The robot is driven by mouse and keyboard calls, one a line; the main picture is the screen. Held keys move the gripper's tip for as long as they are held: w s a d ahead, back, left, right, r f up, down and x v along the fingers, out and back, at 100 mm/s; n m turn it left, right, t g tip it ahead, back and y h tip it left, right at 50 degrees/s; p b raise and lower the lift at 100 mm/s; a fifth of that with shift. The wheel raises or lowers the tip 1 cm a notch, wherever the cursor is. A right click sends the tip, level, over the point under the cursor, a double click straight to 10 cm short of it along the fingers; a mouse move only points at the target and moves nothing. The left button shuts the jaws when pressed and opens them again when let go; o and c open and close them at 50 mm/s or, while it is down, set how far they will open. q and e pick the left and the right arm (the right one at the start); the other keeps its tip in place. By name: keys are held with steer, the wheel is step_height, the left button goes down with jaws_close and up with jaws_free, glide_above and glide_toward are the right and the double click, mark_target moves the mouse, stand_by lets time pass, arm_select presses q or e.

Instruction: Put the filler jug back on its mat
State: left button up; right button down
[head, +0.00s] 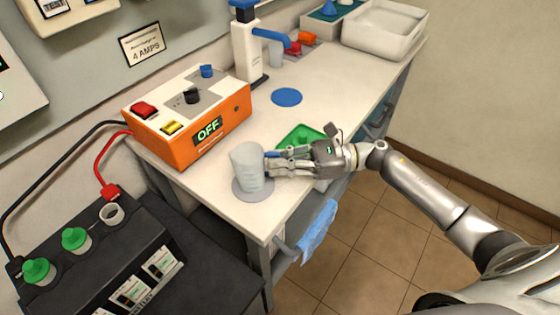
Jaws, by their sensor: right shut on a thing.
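The filler jug (247,165), a pale translucent cup with faint markings, is upright at the bench's near end. It is over a round grey mat (241,195), which shows around its base. I cannot tell whether the base touches the mat or is just above it. My right gripper (270,163) comes in from the right and is shut on the jug's right side; the fingers hide the part they grip. A round blue mat (286,97) lies bare farther back on the bench. My left gripper is not in view.
An orange charger (188,116) reading OFF stands left of the jug. A green tray (301,136) lies behind my right gripper. A white dispenser (247,50) and pale basin (384,30) are farther back. A black battery (95,255) with green caps is front left.

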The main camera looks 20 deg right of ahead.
steer(key=shift+f, duration=0.25)
steer(key=c, duration=1.5)
jaws_free()
steer(key=shift+o, duration=0.2)
steer(key=v, duration=1.2)
